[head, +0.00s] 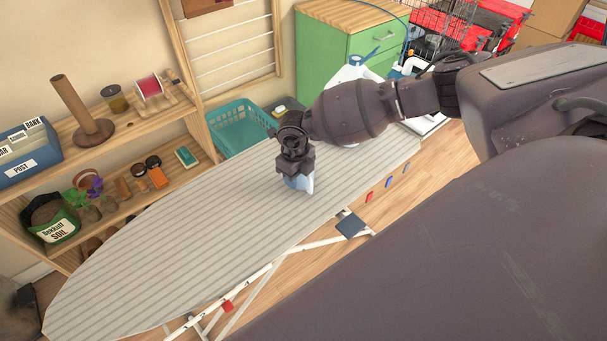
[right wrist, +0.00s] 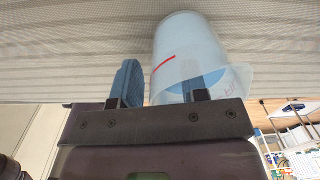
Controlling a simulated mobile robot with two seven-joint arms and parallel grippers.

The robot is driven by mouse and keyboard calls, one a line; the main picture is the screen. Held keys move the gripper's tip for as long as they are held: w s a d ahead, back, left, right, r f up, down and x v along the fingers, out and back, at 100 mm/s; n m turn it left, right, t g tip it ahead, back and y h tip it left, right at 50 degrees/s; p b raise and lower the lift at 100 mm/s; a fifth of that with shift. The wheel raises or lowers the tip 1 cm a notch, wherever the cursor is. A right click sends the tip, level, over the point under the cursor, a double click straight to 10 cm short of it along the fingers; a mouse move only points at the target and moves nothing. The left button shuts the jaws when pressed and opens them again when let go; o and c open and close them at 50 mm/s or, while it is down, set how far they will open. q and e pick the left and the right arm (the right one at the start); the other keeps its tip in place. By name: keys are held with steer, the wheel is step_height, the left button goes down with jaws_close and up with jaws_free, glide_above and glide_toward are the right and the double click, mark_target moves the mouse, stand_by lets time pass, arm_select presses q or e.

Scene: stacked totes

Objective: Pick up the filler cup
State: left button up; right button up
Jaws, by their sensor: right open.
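The filler cup (right wrist: 190,42) is a translucent pale blue cup with a red mark on its side. It stands on the striped ironing board (head: 190,235). In the head view the cup (head: 304,184) shows only partly below my right gripper (head: 295,172), which hides the rest. In the right wrist view the right gripper (right wrist: 160,80) is open, with its fingers straddling the near wall of the cup. One blue-padded finger is outside the wall, and the other shows through the translucent cup, seemingly inside its mouth. My left gripper is not in view.
Wooden shelves (head: 125,120) with a brown spindle, jars and a soil bag stand along the wall at left. A teal basket (head: 238,125) and a green cabinet (head: 320,55) stand behind the board. The board's left part is clear.

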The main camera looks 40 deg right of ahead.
jaws_close()
stand_by(0.4)
